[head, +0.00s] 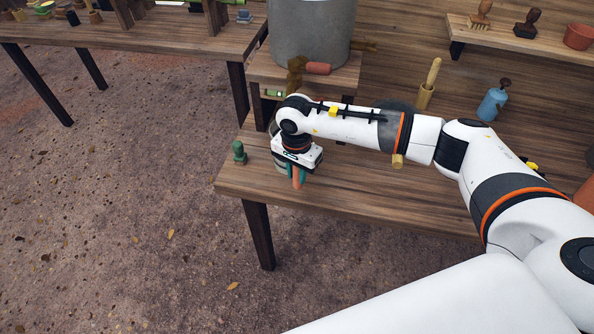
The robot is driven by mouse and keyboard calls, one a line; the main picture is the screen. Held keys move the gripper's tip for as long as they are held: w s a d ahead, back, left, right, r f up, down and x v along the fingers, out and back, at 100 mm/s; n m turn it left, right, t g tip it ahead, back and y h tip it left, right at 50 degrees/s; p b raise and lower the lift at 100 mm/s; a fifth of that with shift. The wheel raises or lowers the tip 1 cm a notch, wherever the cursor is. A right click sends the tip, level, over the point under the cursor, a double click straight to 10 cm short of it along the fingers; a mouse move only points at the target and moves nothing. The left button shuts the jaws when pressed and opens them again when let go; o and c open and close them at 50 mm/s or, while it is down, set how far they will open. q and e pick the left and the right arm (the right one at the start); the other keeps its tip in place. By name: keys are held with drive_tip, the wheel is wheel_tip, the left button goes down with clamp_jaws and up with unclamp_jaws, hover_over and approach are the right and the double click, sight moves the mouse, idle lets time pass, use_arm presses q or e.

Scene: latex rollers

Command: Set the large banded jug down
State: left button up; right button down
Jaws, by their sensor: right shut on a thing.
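My right gripper (297,178) reaches down over the left end of the wooden bench, its teal fingertips low near the bench top. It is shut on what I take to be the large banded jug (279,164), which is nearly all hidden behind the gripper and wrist. Only a small rounded edge shows to the left of the gripper. I cannot tell its bands, or whether its base touches the bench. My left gripper is not in view.
The bench (350,205) has bare wood to the right of the gripper. A small green bottle (239,152) stands left, near the edge. A large grey drum (310,30) stands on a raised shelf behind. A blue bottle (491,104) and wooden cup (425,98) stand right.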

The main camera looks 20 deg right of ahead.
drive_tip(key=shift+f, duration=0.4)
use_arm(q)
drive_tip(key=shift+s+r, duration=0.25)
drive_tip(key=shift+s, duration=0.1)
use_arm(e)
drive_tip(key=shift+f, duration=0.1)
drive_tip(key=c, duration=1.2)
unclamp_jaws()
use_arm(q)
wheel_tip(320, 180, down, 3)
drive_tip(key=b, duration=0.3)
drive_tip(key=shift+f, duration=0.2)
use_arm(e)
wheel_tip(320, 180, up, 12)
drive_tip(key=shift+a, duration=0.1)
